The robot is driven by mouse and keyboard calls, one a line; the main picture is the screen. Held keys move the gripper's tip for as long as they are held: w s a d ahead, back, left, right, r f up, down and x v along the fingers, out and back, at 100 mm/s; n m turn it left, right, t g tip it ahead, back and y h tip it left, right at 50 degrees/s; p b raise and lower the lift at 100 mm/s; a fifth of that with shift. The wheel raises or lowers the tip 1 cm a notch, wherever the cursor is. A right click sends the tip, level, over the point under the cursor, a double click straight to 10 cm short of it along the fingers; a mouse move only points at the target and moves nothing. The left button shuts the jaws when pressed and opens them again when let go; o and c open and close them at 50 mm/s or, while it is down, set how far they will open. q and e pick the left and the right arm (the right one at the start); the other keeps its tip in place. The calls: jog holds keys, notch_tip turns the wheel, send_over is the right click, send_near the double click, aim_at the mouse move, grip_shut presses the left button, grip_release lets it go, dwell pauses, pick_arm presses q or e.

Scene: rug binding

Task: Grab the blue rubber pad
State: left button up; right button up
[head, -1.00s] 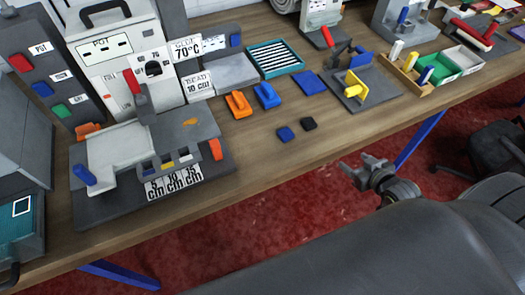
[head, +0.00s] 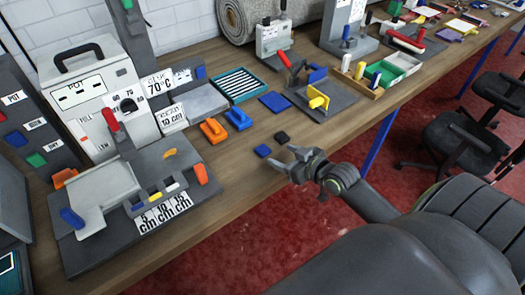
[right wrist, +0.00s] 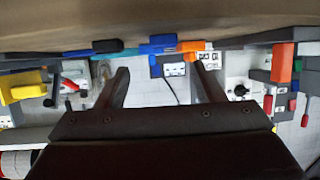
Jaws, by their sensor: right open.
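A small blue pad (head: 263,151) lies flat near the front edge of the table, beside a small black pad (head: 281,136). A larger flat blue square (head: 275,101) lies farther back; I cannot tell for certain which one is rubber. My left gripper is not in view.
Orange (head: 214,130) and blue (head: 237,118) handled blocks stand behind the pads. A grey fixture with a yellow part (head: 318,101) stands behind and to the right. A large grey station (head: 95,205) fills the left. The wood around the pads (head: 236,165) is clear.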

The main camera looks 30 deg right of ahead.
aim_at(264, 150)
jog(key=x, duration=0.3)
jog(key=shift+w+a+f+p, duration=0.15)
jog(key=shift+w+p, duration=0.15)
jog(key=shift+w, duration=0.1)
jog(key=shift+a+p+x, duration=0.2)
jog(key=shift+p+x, duration=0.15)
jog(key=shift+x, duration=1.75)
jog(key=shift+s+f, duration=0.1)
jog(key=shift+c, duration=0.4)
jog(key=c, duration=1)
